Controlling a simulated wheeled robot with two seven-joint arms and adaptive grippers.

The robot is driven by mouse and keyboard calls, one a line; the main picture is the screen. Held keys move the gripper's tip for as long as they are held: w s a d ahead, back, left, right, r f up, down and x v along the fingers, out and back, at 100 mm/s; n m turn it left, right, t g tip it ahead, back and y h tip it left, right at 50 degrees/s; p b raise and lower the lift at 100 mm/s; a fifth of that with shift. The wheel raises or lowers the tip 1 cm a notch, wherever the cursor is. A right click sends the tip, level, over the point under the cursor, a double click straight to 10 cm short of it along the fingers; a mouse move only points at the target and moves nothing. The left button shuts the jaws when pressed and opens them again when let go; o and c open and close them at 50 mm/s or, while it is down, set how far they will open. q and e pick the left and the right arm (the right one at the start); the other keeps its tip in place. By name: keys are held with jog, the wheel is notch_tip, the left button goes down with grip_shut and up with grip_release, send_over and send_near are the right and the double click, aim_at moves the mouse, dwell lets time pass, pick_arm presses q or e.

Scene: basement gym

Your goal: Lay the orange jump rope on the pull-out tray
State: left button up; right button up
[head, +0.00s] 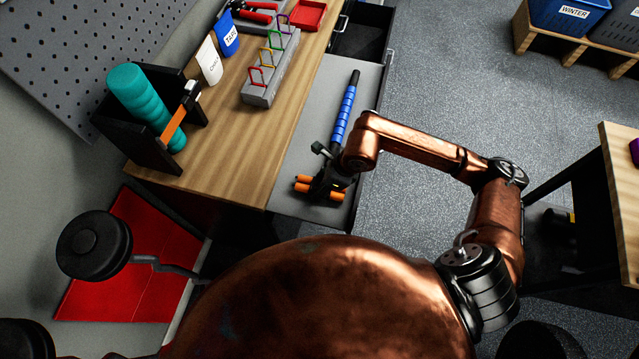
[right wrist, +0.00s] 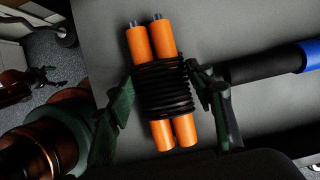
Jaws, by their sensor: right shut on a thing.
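The orange jump rope (right wrist: 138,45) has two orange handles with a black cord coiled round their middle. My right gripper (right wrist: 163,112) is shut on the coil, one finger on each side. In the head view the orange handles (head: 304,187) show at my right gripper (head: 328,181), over the near end of the grey pull-out tray (head: 306,143). The rope is on or very close to the tray surface; I cannot tell if it touches. My left gripper is not in view.
A blue and black stick (head: 345,114) lies on the tray beyond the rope, close to my gripper. The wooden bench (head: 228,135) to the left holds a black holder with a teal roller (head: 139,98), a grey rack (head: 264,92) and cups. A black open drawer (head: 360,37) lies beyond the tray.

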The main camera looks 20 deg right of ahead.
jog(key=o, duration=1.3)
jog(key=shift+f, duration=0.1)
jog(key=shift+r, duration=0.2)
jog(key=p+v, duration=0.1)
jog(key=v, duration=1.1)
